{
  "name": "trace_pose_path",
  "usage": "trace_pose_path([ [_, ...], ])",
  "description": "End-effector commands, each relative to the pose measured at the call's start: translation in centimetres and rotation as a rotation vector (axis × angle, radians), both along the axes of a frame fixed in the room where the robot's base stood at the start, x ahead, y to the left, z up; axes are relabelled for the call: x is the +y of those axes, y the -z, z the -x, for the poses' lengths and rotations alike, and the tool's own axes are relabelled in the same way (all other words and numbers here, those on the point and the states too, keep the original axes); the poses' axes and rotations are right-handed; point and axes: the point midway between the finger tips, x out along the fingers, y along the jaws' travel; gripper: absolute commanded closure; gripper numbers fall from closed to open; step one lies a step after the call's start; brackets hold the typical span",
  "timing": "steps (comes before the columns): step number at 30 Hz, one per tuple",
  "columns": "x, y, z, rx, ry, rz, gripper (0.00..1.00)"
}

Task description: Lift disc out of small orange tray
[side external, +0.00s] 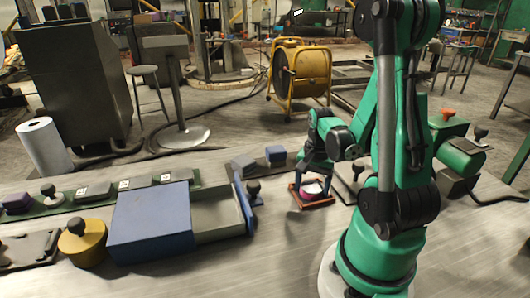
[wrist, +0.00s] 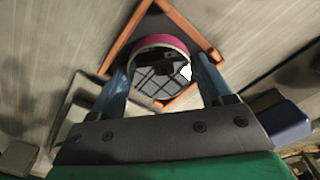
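The disc (wrist: 160,41) has a dark pink rim and a shiny, mirror-like top face. It also shows in the side view (side external: 313,187), low inside the small orange tray (side external: 318,204). In the wrist view the square tray (wrist: 196,22) frames the disc, turned cornerwise. My gripper (wrist: 162,68) is down at the tray, with one blue finger on each side of the disc. The fingertips sit very close to its rim; I cannot tell whether both touch it. In the side view my gripper (side external: 317,177) hides part of the disc.
A blue box with an open drawer (side external: 218,215) stands left of the tray, its black-knobbed front nearest. A grey block (side external: 243,166) and a blue block (side external: 275,154) lie behind. A yellow knobbed cylinder (side external: 83,243) is far left. The bench in front of the tray is clear.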

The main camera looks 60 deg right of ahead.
Motion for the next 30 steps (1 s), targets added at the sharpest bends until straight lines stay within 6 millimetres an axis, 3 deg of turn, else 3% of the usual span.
trace_pose_path([
  [1,0.0,0.0,0.0,0.0,0.0,0.0,0.45],
  [7,0.0,0.0,0.0,0.0,0.0,0.0,1.0],
  [20,0.0,-0.3,0.0,0.0,0.0,0.0,1.0],
  [30,0.0,-3.5,0.0,0.0,0.0,0.0,1.0],
])
